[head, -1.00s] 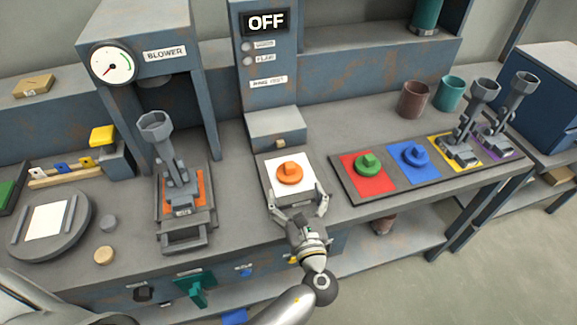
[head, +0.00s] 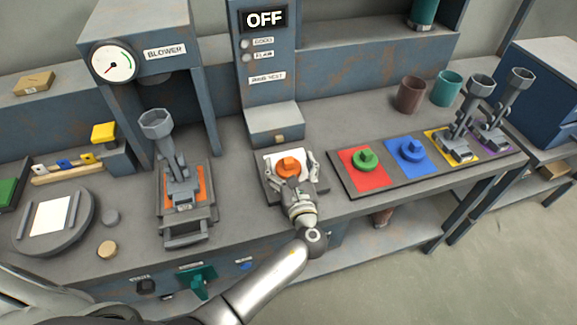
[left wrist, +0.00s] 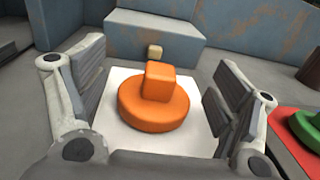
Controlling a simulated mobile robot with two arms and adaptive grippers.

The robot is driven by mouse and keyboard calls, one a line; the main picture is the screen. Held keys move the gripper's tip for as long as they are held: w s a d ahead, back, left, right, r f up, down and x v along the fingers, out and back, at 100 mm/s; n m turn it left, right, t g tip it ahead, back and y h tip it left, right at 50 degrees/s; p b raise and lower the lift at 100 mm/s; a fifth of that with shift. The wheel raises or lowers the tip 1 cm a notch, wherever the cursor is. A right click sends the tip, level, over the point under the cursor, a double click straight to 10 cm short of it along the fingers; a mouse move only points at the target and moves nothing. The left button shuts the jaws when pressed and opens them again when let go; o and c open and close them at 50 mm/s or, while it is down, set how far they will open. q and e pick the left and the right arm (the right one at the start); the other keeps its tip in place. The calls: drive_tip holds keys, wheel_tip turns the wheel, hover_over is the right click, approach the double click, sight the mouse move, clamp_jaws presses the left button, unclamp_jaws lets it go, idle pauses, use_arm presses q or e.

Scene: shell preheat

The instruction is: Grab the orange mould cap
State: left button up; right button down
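The orange mould cap (head: 289,168) is a round disc with a block-shaped knob on top. It sits on a white square (head: 270,158) on a dark plate (head: 318,197) in front of the OFF column. My left gripper (head: 291,172) is open over it. In the left wrist view the cap (left wrist: 154,103) lies between the two spread finger pads (left wrist: 157,100), with a gap on either side. The pads do not touch it. The right gripper is not seen in either view.
To the right a tray holds a green cap (head: 365,159), a blue cap (head: 411,150) and two grey funnel-topped moulds. A grey mould (head: 176,165) stands on an orange square to the left. A grey box (head: 276,122) is just behind the cap.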

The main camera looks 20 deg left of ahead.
use_arm(q)
drive_tip(key=c, duration=0.9)
drive_tip(key=shift+o, duration=0.2)
